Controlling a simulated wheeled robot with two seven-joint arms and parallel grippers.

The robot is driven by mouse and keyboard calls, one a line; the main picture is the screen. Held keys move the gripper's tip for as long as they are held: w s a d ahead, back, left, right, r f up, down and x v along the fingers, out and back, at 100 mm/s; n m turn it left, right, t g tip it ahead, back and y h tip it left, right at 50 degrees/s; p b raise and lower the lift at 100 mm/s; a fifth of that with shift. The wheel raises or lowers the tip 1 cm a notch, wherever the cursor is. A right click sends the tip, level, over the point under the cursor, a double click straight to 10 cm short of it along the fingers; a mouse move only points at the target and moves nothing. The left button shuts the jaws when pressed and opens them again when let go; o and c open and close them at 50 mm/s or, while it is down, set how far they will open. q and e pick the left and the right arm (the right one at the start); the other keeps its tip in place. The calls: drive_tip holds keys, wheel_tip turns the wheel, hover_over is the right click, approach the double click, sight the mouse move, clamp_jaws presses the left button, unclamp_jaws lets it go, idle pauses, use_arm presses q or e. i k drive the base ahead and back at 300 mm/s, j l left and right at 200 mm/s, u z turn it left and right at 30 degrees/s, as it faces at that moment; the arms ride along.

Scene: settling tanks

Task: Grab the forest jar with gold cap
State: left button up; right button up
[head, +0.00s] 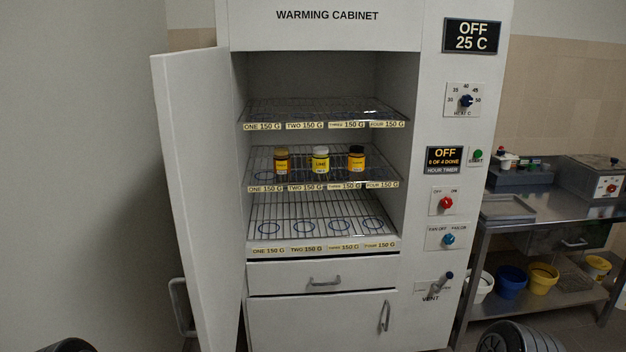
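Three small jars with yellow labels stand upright in a row on the middle wire shelf (262,177) of the open warming cabinet. The left jar (281,162) is amber-brown with a dark brownish or gold cap. The middle jar (320,161) is pale yellow with a whitish cap. The right jar (356,160) is dark with a black cap. The label words are too small to read, so I cannot tell for sure which is the forest jar; the left cap looks nearest to gold. Neither of my grippers is clearly in view.
The cabinet door (196,200) stands open on the left. The upper shelf (320,110) and the lower shelf (322,212) hold no jars. Below are a closed drawer (300,278) and a closed lower door (310,318). A steel table (545,216) with equipment stands at right.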

sight(280, 158)
drive_tip(key=i+l+z, duration=0.2)
drive_tip(key=z, duration=0.15)
drive_tip(key=i+l+z, duration=0.15)
drive_tip(key=z, duration=0.2)
drive_tip(key=i+z, duration=0.3)
drive_tip(key=i+u, duration=0.2)
drive_tip(key=i, duration=0.35)
drive_tip(key=i+l+u, duration=0.2)
drive_tip(key=i, duration=0.35)
drive_tip(key=i+u, duration=0.15)
drive_tip(key=u, duration=0.25)
drive_tip(key=i+l+u, duration=0.1)
drive_tip(key=u, duration=0.25)
drive_tip(key=i+l+u, duration=0.15)
drive_tip(key=u, duration=0.25)
